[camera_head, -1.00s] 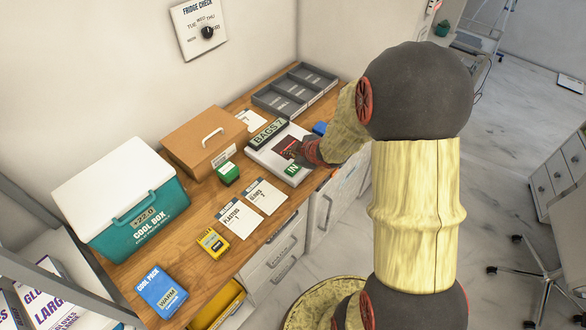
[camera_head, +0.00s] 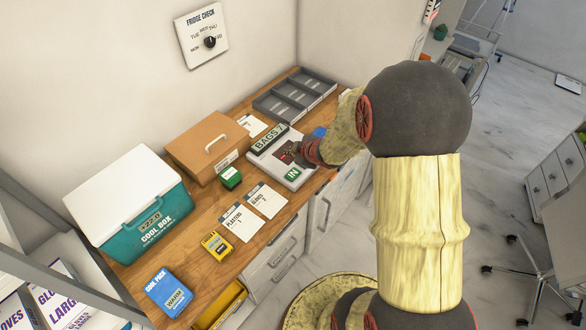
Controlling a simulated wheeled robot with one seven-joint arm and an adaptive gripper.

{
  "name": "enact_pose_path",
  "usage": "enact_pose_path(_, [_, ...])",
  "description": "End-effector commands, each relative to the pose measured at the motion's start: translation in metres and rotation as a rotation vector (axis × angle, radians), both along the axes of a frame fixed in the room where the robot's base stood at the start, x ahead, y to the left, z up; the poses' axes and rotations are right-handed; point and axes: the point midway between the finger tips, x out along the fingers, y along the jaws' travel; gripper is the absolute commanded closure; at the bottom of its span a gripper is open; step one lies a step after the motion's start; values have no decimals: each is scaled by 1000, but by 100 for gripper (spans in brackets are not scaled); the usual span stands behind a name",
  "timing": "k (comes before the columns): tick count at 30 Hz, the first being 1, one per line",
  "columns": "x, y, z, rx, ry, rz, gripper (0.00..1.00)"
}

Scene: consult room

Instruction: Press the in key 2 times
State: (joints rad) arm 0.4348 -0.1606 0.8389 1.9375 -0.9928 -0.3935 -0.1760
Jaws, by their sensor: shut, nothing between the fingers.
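The in key (camera_head: 292,174) is a green key marked "IN" on the near corner of a light grey counter unit (camera_head: 266,161). The unit has a dark display (camera_head: 269,138) reading "BAGS" and a digit that looks like 7. My gripper (camera_head: 293,151) is shut and empty over the unit, just behind the in key in the picture. My wrist partly covers the unit's right side. I cannot tell whether the fingertips touch the unit.
A grey divided tray (camera_head: 295,95), a brown box (camera_head: 207,147) and a teal cool box (camera_head: 130,208) stand along the wall.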

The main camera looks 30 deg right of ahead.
Motion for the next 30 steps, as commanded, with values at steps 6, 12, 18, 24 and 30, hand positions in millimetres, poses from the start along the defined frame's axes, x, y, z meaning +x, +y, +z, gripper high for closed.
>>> enact_pose_path(6, [3, -2, -4, 10, 5, -10, 100])
enact_pose_path(12, [3, -2, -4, 10, 5, -10, 100])
enact_pose_path(18, [3, -2, -9, 10, 5, -10, 100])
enact_pose_path(24, [3, -2, -24, 10, 5, -10, 100])
enact_pose_path(30, [3, -2, -49, 9, 4, -10, 100])
